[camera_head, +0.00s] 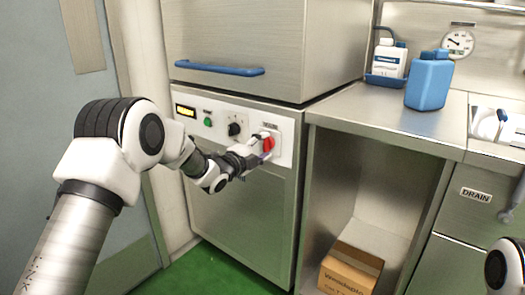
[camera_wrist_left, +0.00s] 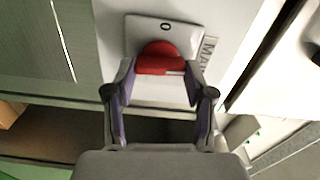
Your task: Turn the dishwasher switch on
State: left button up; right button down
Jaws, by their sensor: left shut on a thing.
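The dishwasher (camera_head: 240,215) is a steel machine with a white control panel on its front. Its red rotary switch (camera_head: 269,143) is at the panel's right end. In the left wrist view the red switch (camera_wrist_left: 160,58) sits on a pale plate marked "0", with "MAIN" lettering beside it. My left gripper (camera_head: 259,151) is at the switch. In the left wrist view its two fingers (camera_wrist_left: 160,75) are on either side of the red knob, shut on it. The fingers hide part of the knob. My right gripper is not in view.
A yellow display (camera_head: 185,111), green button (camera_head: 208,122) and black knob (camera_head: 234,129) are left of the switch. A blue handle (camera_head: 219,69) juts out above. Right are a steel counter (camera_head: 385,112) with a blue jug (camera_head: 429,82) and a cardboard box (camera_head: 350,270) below.

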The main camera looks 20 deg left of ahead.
pick_arm(q)
jog(key=shift+f+m, duration=0.1)
jog(key=shift+m, duration=0.5)
jog(key=o, duration=1.2)
jog(key=shift+c, duration=0.2)
jog(key=v, duration=1.2)
